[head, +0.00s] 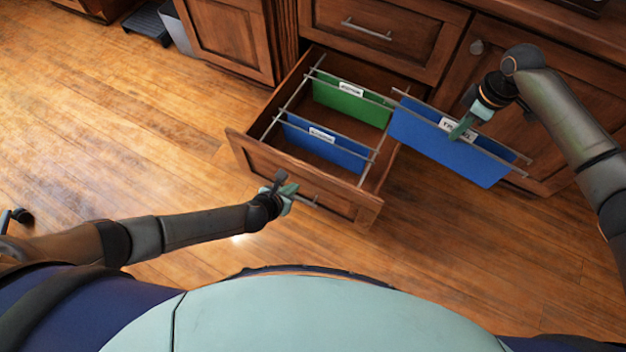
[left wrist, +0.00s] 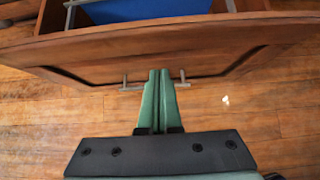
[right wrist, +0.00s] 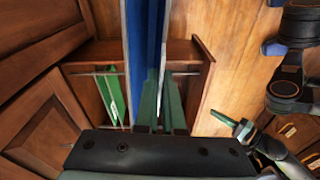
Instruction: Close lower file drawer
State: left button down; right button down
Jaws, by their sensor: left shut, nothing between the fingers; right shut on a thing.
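The lower file drawer (head: 248,163) is pulled out of the wood cabinet. Inside hang a green folder (head: 350,104) and a blue folder (head: 325,149) on metal rails. My left gripper (head: 288,193) is shut and empty at the drawer front, by its bar handle (left wrist: 130,86). In the left wrist view its fingertips (left wrist: 160,75) overlap the middle of the handle; whether they touch it I cannot tell. My right gripper (head: 461,130) is shut on another blue folder (head: 425,138), held in the air right of the drawer. This folder's edge also shows in the right wrist view (right wrist: 147,40).
A closed upper drawer (head: 385,25) with a bar handle is above the open one. Closed cabinet doors (head: 228,35) stand on both sides. A grey bin (head: 180,28) is at the upper left. The wood floor (head: 130,130) left of the drawer is clear.

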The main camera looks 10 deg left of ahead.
aim_at(303, 174)
pick_arm(q)
jog(key=shift+w+d+r, duration=0.1)
jog(key=shift+w+d, duration=0.2)
jog(key=shift+w, duration=0.55)
jog(key=shift+w+d+r, duration=0.1)
jog(key=shift+w+d, duration=0.2)
jog(key=shift+w, duration=0.55)
pick_arm(e)
jog(key=shift+f, duration=0.35)
jog(key=shift+w, duration=0.1)
